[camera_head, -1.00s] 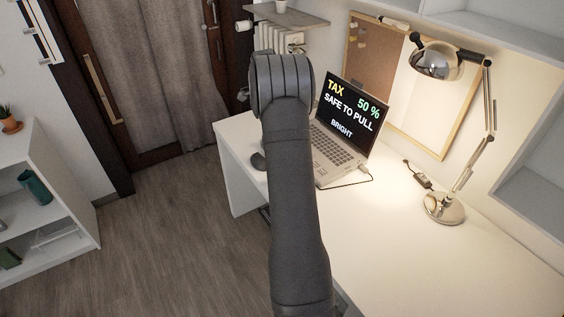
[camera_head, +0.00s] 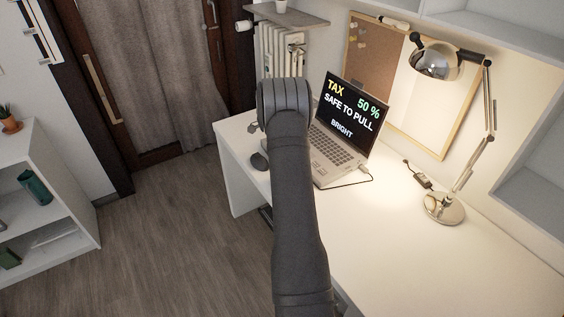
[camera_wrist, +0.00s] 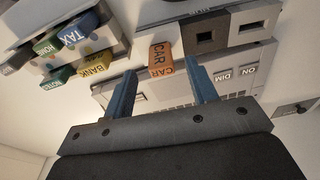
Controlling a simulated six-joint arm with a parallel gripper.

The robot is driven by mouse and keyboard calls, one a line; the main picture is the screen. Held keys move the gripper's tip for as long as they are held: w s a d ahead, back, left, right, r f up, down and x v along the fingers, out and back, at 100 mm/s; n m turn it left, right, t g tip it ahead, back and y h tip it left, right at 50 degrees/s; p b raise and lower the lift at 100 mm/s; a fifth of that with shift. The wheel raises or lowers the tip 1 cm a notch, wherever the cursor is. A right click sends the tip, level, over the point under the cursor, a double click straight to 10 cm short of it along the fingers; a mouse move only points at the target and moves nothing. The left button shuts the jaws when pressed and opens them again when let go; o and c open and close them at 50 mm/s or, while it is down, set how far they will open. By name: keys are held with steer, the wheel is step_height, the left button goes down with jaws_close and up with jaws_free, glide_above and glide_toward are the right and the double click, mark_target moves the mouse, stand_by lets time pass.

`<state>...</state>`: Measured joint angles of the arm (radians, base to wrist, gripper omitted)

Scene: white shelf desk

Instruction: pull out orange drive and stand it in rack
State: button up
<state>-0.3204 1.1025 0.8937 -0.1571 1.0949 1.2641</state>
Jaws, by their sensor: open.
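In the wrist view, the orange drive (camera_wrist: 160,58), labelled CAR, sits upright against a pale grey unit (camera_wrist: 232,62) marked DIM and ON. My gripper (camera_wrist: 160,67) is open, with one blue finger on each side of the orange drive, apart from it. A light rack-like block (camera_wrist: 117,47) at the left holds several coloured drives, among them a blue TAX drive (camera_wrist: 77,31) and a yellow BANK drive (camera_wrist: 93,66). In the head view my arm hides the gripper and these drives.
The open laptop (camera_head: 335,140) reads TAX, 50 %, SAFE TO PULL, BRIGHT. A mouse (camera_head: 260,161) lies left of it. A chrome lamp (camera_head: 443,208) stands at the right. The front right of the white desk (camera_head: 420,270) is clear.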

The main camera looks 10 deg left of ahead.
steer(key=f, duration=0.3)
steer(key=shift+w+d+f, duration=0.1)
steer(key=shift+w+d, duration=0.1)
steer(key=shift+w, duration=0.05)
steer(key=c, duration=1.1)
steer(key=r, duration=0.4)
steer(key=shift+d+r, duration=0.25)
steer(key=shift+r, duration=0.1)
steer(key=shift+s+d+r, duration=0.55)
steer(key=shift+d+r, duration=1.25)
steer(key=shift+r, duration=0.1)
steer(key=shift+s+d+r, duration=0.5)
steer(key=shift+d+r, duration=1.25)
steer(key=shift+r, duration=0.15)
steer(key=shift+s+d+r, duration=0.55)
steer(key=shift+d+r, duration=1.25)
steer(key=shift+r, duration=0.1)
